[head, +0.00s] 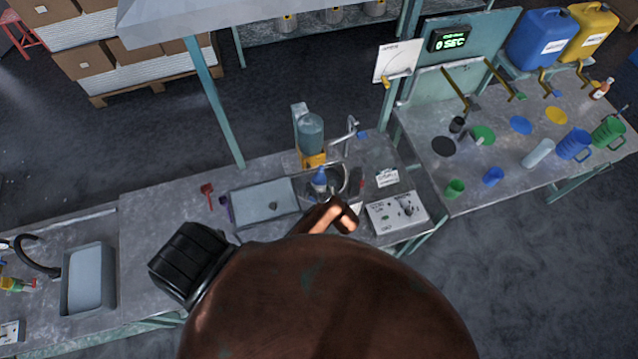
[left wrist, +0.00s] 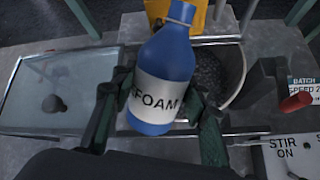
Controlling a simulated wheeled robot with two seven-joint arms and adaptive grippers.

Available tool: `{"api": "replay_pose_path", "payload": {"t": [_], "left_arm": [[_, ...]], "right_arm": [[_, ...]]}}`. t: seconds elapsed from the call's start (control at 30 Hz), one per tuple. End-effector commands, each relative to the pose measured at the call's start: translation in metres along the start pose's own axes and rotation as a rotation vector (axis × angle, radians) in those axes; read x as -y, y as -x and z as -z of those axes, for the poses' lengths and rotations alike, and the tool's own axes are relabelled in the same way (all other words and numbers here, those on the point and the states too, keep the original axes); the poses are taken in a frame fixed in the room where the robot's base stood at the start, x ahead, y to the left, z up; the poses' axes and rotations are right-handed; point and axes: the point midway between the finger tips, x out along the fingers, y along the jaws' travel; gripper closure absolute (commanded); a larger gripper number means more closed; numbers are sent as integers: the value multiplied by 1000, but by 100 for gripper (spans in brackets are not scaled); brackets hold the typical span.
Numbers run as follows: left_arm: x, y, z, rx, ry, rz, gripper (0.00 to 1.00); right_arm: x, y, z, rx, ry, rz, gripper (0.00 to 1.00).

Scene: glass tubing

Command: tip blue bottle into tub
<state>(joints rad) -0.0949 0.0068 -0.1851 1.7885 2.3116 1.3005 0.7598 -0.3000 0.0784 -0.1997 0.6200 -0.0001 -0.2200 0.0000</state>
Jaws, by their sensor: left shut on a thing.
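A blue bottle (left wrist: 165,70) with a white label reading FOAM fills the middle of the left wrist view. My left gripper (left wrist: 163,92) is shut on it, with a dark finger on each side of its body. The bottle leans slightly to the right in this view, neck up. In the head view the bottle (head: 320,181) is at the near edge of a round metal tub (head: 342,179). The tub also shows behind the bottle in the left wrist view (left wrist: 236,72), partly hidden. My copper-coloured arm hides most of the gripper in the head view.
A rectangular basin (head: 262,204) with a small grey object lies left of the tub. A yellow-based dispenser (head: 311,141) and a tap (head: 348,134) stand behind. A control box (head: 397,212) is at right. A red-handled tool (left wrist: 293,102) stands beside the tub.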

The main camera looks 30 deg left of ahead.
Motion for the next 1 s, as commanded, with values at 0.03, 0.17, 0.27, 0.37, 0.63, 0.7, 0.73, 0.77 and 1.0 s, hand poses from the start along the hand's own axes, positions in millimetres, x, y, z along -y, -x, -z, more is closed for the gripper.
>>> {"api": "replay_pose_path", "payload": {"t": [0.03,0.17,0.27,0.37,0.63,0.7,0.73,0.77,1.0], "left_arm": [[-1,2,-3,-16,-9,0,87],[-1,3,2,-69,-36,1,87],[-1,4,4,-112,-56,1,87],[-1,2,8,-155,-78,-1,87],[2,0,16,-293,-147,3,87],[3,-2,20,-350,-175,2,87],[3,-2,21,-375,-187,3,87],[4,-2,24,-400,-201,5,87],[10,-12,34,-648,-328,6,87]], "right_arm": [[0,6,1,0,0,0,62],[-1,15,2,0,0,0,62],[-1,22,2,0,0,0,62],[-1,28,3,-1,0,0,62],[-2,46,5,-1,0,-1,62],[-3,51,6,-1,1,-2,62],[-3,53,6,-1,1,-2,62],[-4,55,6,-1,1,-2,62],[-4,47,5,-1,1,-3,62]]}}
